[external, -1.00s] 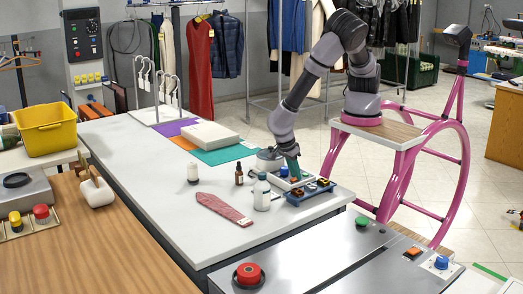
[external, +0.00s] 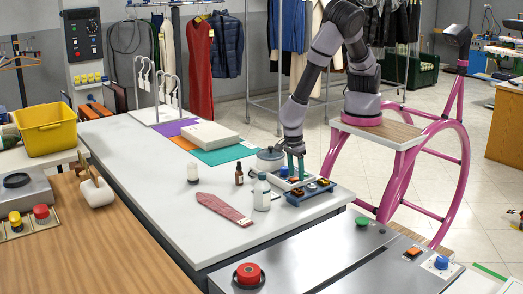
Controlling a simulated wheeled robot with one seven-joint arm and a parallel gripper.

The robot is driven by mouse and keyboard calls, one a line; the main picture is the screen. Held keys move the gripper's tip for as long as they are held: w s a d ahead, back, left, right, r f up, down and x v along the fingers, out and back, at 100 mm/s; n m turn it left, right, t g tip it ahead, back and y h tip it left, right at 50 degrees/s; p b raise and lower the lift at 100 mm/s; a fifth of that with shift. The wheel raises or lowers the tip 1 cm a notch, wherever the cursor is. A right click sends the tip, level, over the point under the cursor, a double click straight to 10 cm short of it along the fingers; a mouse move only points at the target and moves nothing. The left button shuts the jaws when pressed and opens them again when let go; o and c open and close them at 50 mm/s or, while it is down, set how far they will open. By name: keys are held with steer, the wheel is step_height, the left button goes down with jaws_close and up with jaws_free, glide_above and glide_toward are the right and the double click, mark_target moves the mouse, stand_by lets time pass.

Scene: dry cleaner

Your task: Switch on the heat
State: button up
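A narrow gap shows between the fingers, and nothing is seen held. No label for heat is readable, nor is the switch's position. A grey round pot (external: 269,161) stands just left of my gripper.
A white bottle (external: 261,193), a brown bottle (external: 239,175) and a red tie-like cloth (external: 222,209) lie or stand to the left. The white table (external: 150,165) is clear at its left middle.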

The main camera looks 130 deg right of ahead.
mark_target(293, 179)
steer(key=shift+r, duration=0.1)
step_height(293, 179, up, 11)
steer(key=w, duration=0.1)
steer(key=shift+w+f, duration=0.2)
stand_by(0.4)
